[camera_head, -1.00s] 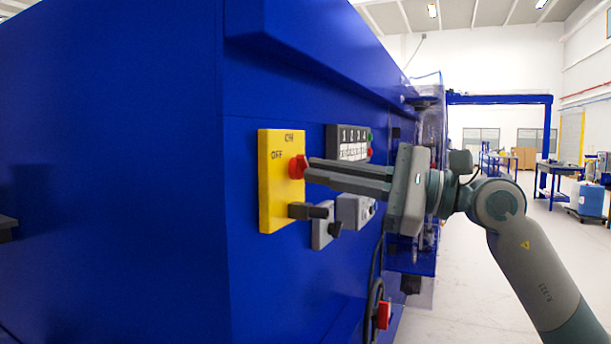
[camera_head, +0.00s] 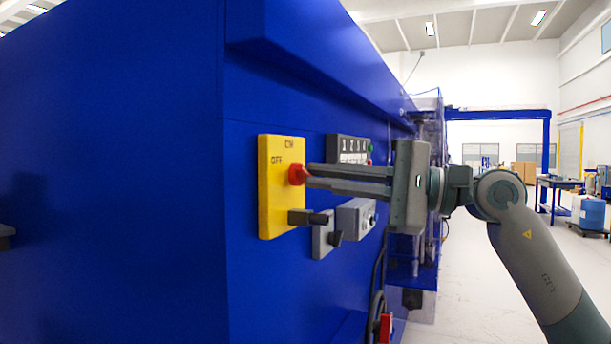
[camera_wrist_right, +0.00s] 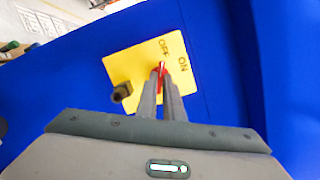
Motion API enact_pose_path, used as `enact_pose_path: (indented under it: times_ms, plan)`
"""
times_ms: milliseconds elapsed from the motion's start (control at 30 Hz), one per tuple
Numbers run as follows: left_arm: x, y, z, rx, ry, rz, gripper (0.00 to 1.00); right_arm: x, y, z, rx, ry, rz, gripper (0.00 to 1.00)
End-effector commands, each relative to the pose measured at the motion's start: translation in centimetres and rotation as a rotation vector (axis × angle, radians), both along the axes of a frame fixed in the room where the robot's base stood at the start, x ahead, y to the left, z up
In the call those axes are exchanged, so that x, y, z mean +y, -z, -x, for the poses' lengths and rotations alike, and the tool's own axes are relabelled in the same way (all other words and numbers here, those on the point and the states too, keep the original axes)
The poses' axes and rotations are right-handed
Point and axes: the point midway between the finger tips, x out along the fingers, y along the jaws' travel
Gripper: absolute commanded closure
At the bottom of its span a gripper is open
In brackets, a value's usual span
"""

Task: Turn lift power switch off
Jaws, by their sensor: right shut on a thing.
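The yellow switch plate (camera_head: 278,208) is fixed to the blue machine's side, with OFF and ON lettering. Its red switch knob (camera_head: 297,175) sticks out on the plate's right part. My right gripper (camera_head: 308,176) reaches in from the right, its two long grey fingers shut on the red knob. In the right wrist view the fingertips (camera_wrist_right: 163,78) close around the red knob (camera_wrist_right: 162,68), just below the OFF lettering; the fingers hide part of the knob. A small dark grey piece (camera_head: 5,236) at the head view's left edge may be my left gripper; its jaws do not show.
A dark latch (camera_head: 306,217) juts from the yellow plate's lower edge. Grey switch boxes (camera_head: 352,217) and a dark button panel (camera_head: 347,149) sit right of the plate. The blue machine wall (camera_head: 130,170) fills the left. Open floor (camera_head: 465,290) lies to the right.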

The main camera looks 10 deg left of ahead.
Motion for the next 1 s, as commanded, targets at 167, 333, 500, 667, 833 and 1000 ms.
enact_pose_path:
  times_ms: [167, 333, 500, 667, 833, 1000]
  plan:
    - [0.0, 0.66, -0.01, 0.0, 0.0, 0.0, 0.69, -0.04, -0.04, -0.05, -0.143, 0.001, 0.047, 1.0]
    - [0.0, 0.89, 0.0, 0.0, 0.0, 0.0, 0.69, -0.04, -0.23, -0.08, -0.319, 0.001, 0.104, 1.0]
    - [0.0, 0.93, 0.0, 0.0, 0.0, 0.0, 0.69, -0.05, -0.27, -0.09, -0.441, 0.0, 0.143, 1.0]
    - [0.0, 0.93, 0.0, 0.0, 0.0, 0.0, 0.69, -0.04, -0.29, -0.09, -0.462, 0.0, 0.15, 1.0]
    - [0.0, 0.92, -0.01, 0.0, 0.0, 0.0, 0.69, -0.04, -0.29, -0.09, -0.46, 0.0, 0.149, 0.81]
    - [0.0, 0.92, -0.01, 0.0, 0.0, 0.0, 0.69, -0.04, -0.29, -0.09, -0.459, 0.0, 0.149, 0.44]
